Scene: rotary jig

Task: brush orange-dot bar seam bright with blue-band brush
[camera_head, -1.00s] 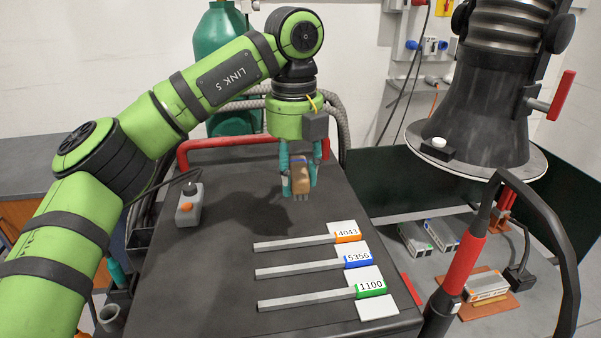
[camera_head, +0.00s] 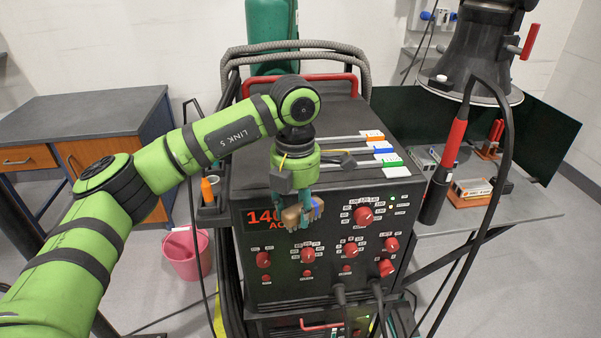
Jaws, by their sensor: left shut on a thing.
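My left gripper (camera_head: 302,202) is shut on a brush (camera_head: 292,219) with a tan-brown body and a blue band on its right side. It holds the brush in front of the upper control panel of the black machine, off the machine's top. Its bristles cannot be made out clearly. The orange-marked bar (camera_head: 345,138) lies on the machine's top (camera_head: 345,115), the farthest of three parallel grey bars. Its orange tag (camera_head: 375,139) is at the right end. The seam is too small to judge. The gripper and wrist are nearer to me than the bars. My right gripper is not in view.
The blue-tagged bar (camera_head: 357,149) and green-tagged bar (camera_head: 372,161) lie nearer. Red knobs (camera_head: 307,255) cover the machine's front. A red-handled torch (camera_head: 453,145) and dark fume hood (camera_head: 470,60) stand at right. A pink bucket (camera_head: 187,253) sits on the floor at left.

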